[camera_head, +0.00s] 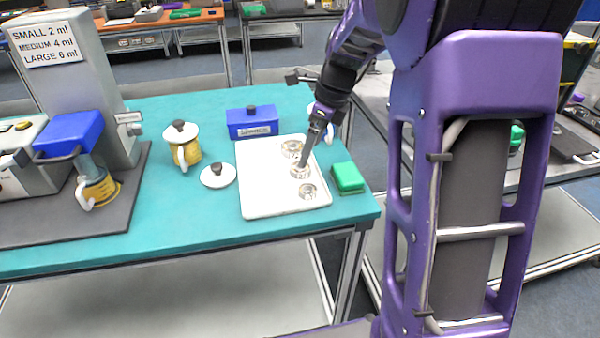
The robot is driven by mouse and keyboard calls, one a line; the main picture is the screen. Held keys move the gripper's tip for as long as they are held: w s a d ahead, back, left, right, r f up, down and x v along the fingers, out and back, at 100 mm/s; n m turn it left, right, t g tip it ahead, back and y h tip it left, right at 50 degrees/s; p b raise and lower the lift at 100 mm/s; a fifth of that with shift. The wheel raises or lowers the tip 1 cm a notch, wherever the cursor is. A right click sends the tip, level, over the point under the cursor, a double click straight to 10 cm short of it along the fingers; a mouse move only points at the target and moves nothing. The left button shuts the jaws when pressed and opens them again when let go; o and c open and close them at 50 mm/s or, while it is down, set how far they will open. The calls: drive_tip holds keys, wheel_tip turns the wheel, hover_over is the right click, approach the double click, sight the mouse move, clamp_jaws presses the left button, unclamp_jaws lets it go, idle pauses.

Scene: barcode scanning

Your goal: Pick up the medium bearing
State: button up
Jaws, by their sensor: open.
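A white tray (262,192) lies on the teal table and holds three metal bearings in a row. The far bearing (291,148) looks the widest. The middle bearing (299,173) lies under my gripper (303,166), partly hidden by it. The near bearing (308,191) lies toward the front of the tray. Which one is the medium by size is hard to tell here. My gripper points down with its fingertips at or just above the middle bearing. Its jaws are open; whether they touch or straddle the bearing cannot be told.
A blue box (252,123) stands behind the tray and a green box (347,178) to its right. A machine with a size sign (45,42) is far left. The teal table (205,225) is clear in front.

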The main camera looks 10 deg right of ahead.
sight(300, 169)
drive_tip(key=shift+w+a+b+x, duration=0.15)
drive_tip(key=shift+b+x, duration=0.2)
drive_tip(key=shift+x, duration=1.15)
drive_tip(key=shift+w+a+b+x, duration=0.15)
drive_tip(key=shift+b+x, duration=0.2)
drive_tip(key=shift+x, duration=1.1)
drive_tip(key=shift+r, duration=0.15)
clamp_jaws()
